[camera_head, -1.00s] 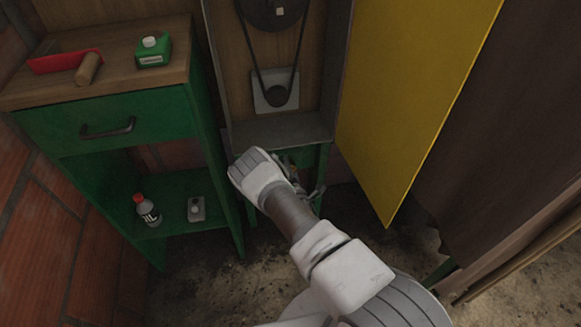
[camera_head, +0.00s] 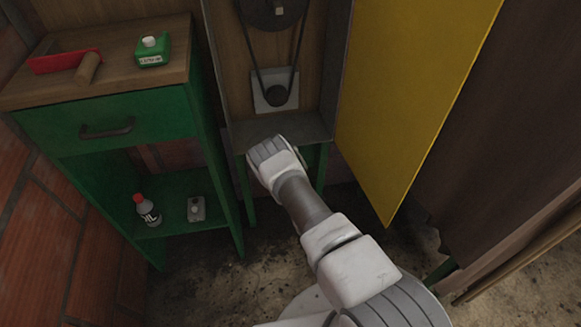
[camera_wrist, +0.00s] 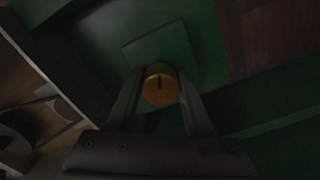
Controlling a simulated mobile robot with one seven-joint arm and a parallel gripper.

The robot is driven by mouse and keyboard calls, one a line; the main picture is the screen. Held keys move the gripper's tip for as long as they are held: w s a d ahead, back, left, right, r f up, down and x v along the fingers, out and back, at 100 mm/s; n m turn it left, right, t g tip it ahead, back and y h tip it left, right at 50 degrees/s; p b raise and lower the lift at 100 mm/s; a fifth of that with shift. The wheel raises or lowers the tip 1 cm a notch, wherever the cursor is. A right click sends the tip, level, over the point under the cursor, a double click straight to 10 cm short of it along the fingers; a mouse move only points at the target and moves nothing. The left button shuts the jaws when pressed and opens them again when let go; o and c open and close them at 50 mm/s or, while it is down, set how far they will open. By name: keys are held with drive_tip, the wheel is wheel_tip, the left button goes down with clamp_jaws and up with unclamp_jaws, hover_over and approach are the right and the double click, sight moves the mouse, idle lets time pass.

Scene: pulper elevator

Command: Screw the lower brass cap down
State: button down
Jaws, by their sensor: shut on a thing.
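In the wrist view, a round brass cap (camera_wrist: 160,88) with a dark slot on its face sits between the two dark fingers of my gripper (camera_wrist: 160,92). The fingers are shut on the cap's sides. A dark green panel lies behind the cap. In the head view, my arm reaches down in front of the elevator housing, below its lower pulley. My fingertips and the brass cap are hidden there behind my wrist.
A yellow panel (camera_head: 405,90) hangs at the right of the housing.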

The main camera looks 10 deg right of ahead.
drive_tip(key=m, duration=0.6)
drive_tip(key=shift+s+a+f, duration=0.1)
drive_tip(key=shift+f, duration=0.05)
drive_tip(key=m, duration=0.5)
drive_tip(key=shift+m, duration=0.4)
drive_tip(key=m, duration=1.1)
drive_tip(key=shift+a, duration=0.1)
drive_tip(key=shift+m, duration=0.3)
drive_tip(key=shift+c, duration=1.5)
unclamp_jaws()
